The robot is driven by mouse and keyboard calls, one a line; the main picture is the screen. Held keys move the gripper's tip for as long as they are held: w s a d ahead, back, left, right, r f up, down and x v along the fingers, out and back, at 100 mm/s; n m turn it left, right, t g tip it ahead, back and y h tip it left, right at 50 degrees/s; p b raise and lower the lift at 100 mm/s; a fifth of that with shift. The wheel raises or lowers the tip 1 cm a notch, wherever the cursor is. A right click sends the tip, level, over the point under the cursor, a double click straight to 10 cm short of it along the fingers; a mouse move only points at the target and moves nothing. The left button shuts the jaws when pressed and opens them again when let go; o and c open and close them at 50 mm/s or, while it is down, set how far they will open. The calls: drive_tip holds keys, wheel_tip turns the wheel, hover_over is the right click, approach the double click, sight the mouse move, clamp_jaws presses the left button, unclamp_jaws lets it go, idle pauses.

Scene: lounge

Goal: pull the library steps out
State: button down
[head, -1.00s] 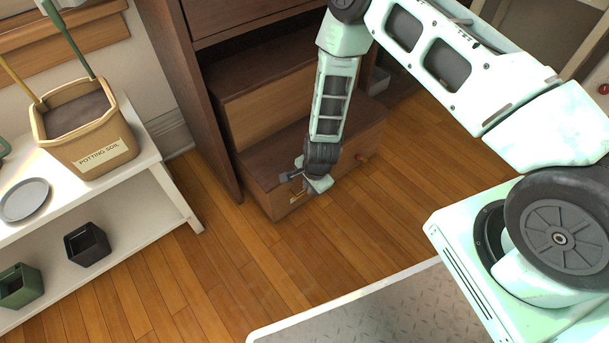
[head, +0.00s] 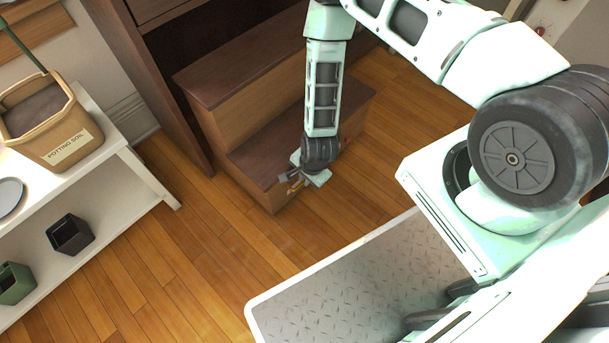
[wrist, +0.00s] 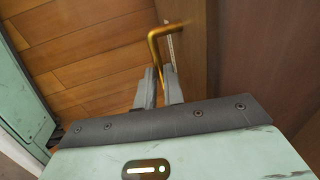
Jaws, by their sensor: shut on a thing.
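The library steps (head: 235,84) are brown wooden steps with a dark tread on each level, standing partly out from a dark cabinet in the head view. My gripper (head: 290,178) is at the front face of the lowest step. In the wrist view my gripper (wrist: 159,84) is shut on a brass handle (wrist: 155,46), which is bent at a corner. The handle also shows as a small yellowish piece in the head view (head: 295,187). The steps' wood (wrist: 239,50) fills the right of the wrist view. My arm hides part of the lower step.
A white shelf (head: 150,180) stands at the left with a potting soil tub (head: 84,150), a black pot (head: 70,235) and a green pot (head: 14,283). Wooden floor (head: 190,265) lies clear between the shelf and my base.

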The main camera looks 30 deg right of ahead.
drive_tip(key=shift+s+d, duration=0.1)
drive_tip(key=shift+s, duration=0.3)
drive_tip(key=c, duration=1.6)
unclamp_jaws()
drive_tip(key=shift+o, duration=0.5)
drive_tip(key=shift+w, duration=0.1)
drive_tip(key=p+v, duration=0.7)
drive_tip(key=v, duration=1)
drive_tip(key=shift+r, duration=0.25)
drive_tip(key=shift+w+r, duration=0.1)
